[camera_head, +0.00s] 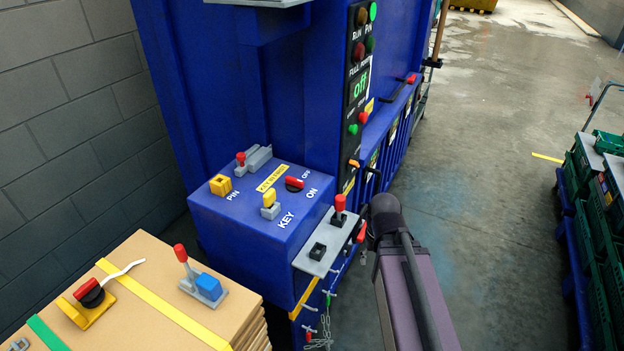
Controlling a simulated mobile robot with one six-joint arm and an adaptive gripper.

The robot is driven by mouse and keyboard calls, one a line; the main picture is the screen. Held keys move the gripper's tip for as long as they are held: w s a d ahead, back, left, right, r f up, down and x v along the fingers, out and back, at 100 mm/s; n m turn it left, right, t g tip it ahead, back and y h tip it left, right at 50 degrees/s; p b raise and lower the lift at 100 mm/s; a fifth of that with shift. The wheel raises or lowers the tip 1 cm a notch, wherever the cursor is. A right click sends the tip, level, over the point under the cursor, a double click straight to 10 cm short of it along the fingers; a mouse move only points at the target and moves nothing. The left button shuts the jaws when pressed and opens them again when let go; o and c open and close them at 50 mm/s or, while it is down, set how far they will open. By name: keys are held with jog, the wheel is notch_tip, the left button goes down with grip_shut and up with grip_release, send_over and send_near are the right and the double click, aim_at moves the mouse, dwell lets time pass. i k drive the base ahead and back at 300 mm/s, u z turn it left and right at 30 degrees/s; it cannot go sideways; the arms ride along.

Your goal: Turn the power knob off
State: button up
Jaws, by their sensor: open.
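A red knob (294,183) on a dark base sits on the sloped top of a blue control box (240,215). The labels OFF and ON are printed to its right, OFF higher and ON lower. It is the only knob with these labels, but I cannot tell which one it points to. My arm (412,290) comes up from the bottom right, and its dark rounded joint (386,212) is right of the box, apart from the knob. My gripper cannot be made out. Nothing covers the knob.
A yellow key switch (270,205), a yellow PIN block (221,185) and a red-topped lever (241,160) share the box top. A red-topped joystick (339,208) stands on a grey side plate. Stacked cardboard (150,270) carries loose controls. Open floor (480,150) lies right.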

aim_at(294, 185)
jog(key=z, duration=0.55)
jog(key=k, duration=0.95)
jog(key=u, duration=0.7)
jog(key=i, duration=1)
jog(key=u, duration=0.1)
